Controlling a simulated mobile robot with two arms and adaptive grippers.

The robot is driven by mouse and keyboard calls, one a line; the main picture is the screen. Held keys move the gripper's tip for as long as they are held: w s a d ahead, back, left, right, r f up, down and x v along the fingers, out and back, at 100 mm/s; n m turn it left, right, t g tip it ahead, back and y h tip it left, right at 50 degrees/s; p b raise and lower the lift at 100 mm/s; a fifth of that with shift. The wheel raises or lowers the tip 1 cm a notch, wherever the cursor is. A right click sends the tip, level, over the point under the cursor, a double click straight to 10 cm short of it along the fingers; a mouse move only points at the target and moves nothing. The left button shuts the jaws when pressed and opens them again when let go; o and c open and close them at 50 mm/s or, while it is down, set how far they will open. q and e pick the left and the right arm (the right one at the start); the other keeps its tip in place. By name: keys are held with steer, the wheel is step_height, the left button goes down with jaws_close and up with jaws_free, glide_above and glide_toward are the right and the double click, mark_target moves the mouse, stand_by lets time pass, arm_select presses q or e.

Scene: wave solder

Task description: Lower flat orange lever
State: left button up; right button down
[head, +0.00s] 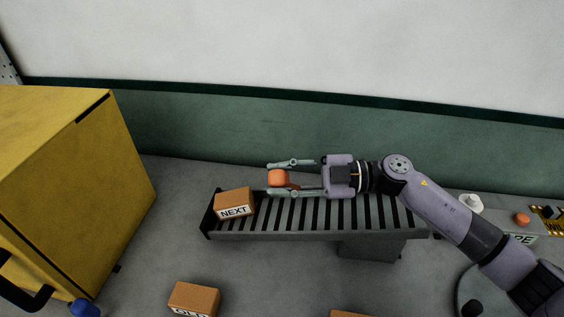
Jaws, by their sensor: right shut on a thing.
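My right gripper (279,178) reaches in from the right over the conveyor. Its two fingers are closed on a small, rounded orange piece (279,178), one finger on the far side and one on the near side. I cannot tell whether this piece is the flat orange lever; no clearly flat lever shape shows. My left gripper does not show.
The conveyor (330,237) with dark slats carries a brown box marked NEXT (234,203), just left of the gripper. A yellow cabinet (70,180) stands at left. A brown box (194,298) lies in front. A white knob-like thing (470,203) is at right.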

steer(key=shift+s+f+n, duration=0.7)
steer(key=shift+s+n, duration=0.05)
steer(key=shift+n, duration=0.05)
steer(key=c, duration=1.2)
jaws_free()
steer(key=d, duration=1.2)
steer(key=shift+r, duration=0.45)
steer(key=shift+s, duration=0.1)
steer(key=shift+c, duration=0.4)
